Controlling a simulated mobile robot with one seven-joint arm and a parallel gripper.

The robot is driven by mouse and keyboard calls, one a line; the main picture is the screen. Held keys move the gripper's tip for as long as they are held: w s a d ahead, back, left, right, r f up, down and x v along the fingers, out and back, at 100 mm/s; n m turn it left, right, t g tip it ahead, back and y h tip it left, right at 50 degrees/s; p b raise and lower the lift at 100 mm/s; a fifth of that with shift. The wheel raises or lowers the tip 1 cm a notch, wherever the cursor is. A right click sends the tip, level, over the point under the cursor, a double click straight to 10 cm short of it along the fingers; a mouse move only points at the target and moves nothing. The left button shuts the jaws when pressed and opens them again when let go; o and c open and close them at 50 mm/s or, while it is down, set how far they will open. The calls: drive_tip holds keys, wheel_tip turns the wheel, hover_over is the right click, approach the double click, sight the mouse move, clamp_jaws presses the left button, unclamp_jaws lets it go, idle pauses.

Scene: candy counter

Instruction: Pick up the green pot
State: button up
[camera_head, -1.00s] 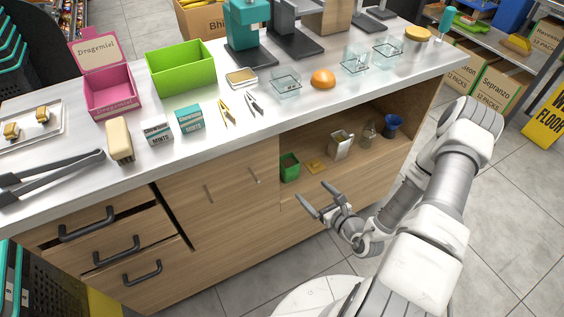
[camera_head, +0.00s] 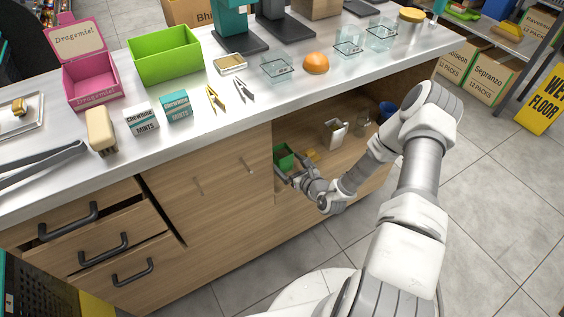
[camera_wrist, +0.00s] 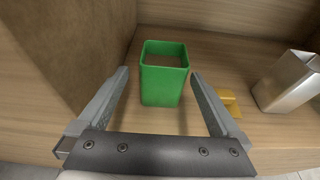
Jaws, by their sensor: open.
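In the head view the pot (camera_head: 283,154) shows partly above my gripper (camera_head: 288,175). In the wrist view my gripper (camera_wrist: 158,82) is open and empty, with one finger on each side of the pot's near part. A gap shows on both sides; I cannot tell how far the fingertips reach along it.
A yellow object (camera_wrist: 230,102) lies right of the pot, close to the right finger. A metal container (camera_wrist: 287,82) stands farther right. The wooden side wall (camera_wrist: 75,50) is close on the left. The counter top (camera_head: 240,108) overhangs the shelf.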

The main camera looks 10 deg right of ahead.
sight(278, 146)
drive_tip(key=x, duration=0.1)
drive_tip(key=b+x, duration=0.1)
drive_tip(key=x, duration=0.1)
drive_tip(key=b+x, duration=0.1)
drive_tip(key=shift+w+d+f, duration=0.15)
drive_tip(key=shift+w+f, duration=0.1)
drive_tip(key=shift+f, duration=0.25)
drive_tip(key=shift+w, duration=0.2)
drive_tip(key=shift+r, duration=0.1)
drive_tip(key=c, duration=1.5)
drive_tip(key=shift+r, duration=0.1)
drive_tip(key=shift+r+p, duration=0.95)
drive_tip(key=shift+r, duration=1.1)
drive_tip(key=s+d+r+p, duration=0.3)
drive_tip(key=s+d+r, duration=0.2)
drive_tip(key=d, duration=0.5)
drive_tip(key=shift+s+r+p, duration=0.2)
drive_tip(key=shift+r+p, duration=0.1)
drive_tip(key=shift+r, duration=0.5)
